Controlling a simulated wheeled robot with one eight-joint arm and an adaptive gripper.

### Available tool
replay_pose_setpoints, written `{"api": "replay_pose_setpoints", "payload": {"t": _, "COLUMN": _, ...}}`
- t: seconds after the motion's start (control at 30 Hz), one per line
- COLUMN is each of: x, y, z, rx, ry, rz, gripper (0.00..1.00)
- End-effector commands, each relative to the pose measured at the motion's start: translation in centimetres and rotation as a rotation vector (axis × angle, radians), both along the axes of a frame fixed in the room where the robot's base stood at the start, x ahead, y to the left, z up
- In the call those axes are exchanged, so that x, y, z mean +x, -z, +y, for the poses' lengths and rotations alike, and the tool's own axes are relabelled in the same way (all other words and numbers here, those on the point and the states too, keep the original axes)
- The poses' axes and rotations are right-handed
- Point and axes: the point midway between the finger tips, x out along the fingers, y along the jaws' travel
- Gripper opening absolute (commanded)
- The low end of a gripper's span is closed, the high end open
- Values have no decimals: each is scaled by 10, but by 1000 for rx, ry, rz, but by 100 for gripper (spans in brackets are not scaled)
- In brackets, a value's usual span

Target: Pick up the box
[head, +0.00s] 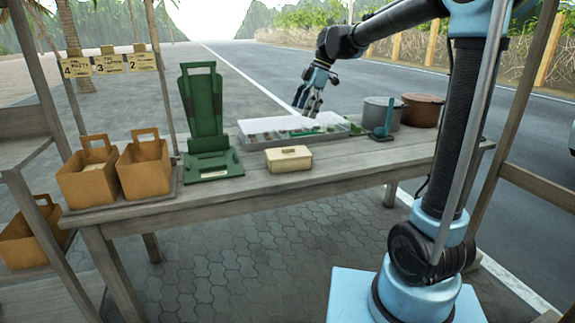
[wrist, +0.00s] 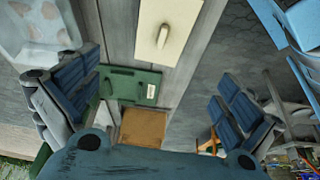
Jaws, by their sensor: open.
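A small cream box (head: 289,159) with a raised handle on its lid sits near the front edge of the wooden table (head: 340,168). My gripper (head: 310,98) hangs above the back of the table, over the far side of the tray, apart from the box. In the wrist view the box (wrist: 178,22) is at the top centre, beyond the gap between the fingers. My gripper (wrist: 158,78) is open there, with blue-grey finger pads wide apart and nothing between them at its own height.
A pale compartment tray (head: 258,146) lies behind the box. A green stand (head: 205,110) and brown paper bags (head: 146,170) are to the left. A grey pot (head: 381,113), a brown pot (head: 422,109) and a blue-handled tool (head: 384,123) are to the right. Table around the box's front is clear.

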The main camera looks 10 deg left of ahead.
Motion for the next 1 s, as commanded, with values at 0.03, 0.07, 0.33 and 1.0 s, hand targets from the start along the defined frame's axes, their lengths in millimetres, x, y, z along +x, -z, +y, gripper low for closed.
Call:
{"api": "replay_pose_setpoints", "payload": {"t": 0.03, "x": -1, "y": 5, "z": 2, "rx": 0, "ry": -3, "rz": 0, "gripper": 100}}
{"api": "replay_pose_setpoints", "payload": {"t": 0.07, "x": -2, "y": 9, "z": 4, "rx": 0, "ry": -3, "rz": 0, "gripper": 100}}
{"api": "replay_pose_setpoints", "payload": {"t": 0.33, "x": -10, "y": 53, "z": 19, "rx": 0, "ry": -1, "rz": 0, "gripper": 100}}
{"api": "replay_pose_setpoints", "payload": {"t": 1.0, "x": -22, "y": 123, "z": 40, "rx": -1, "ry": 2, "rz": -1, "gripper": 100}}
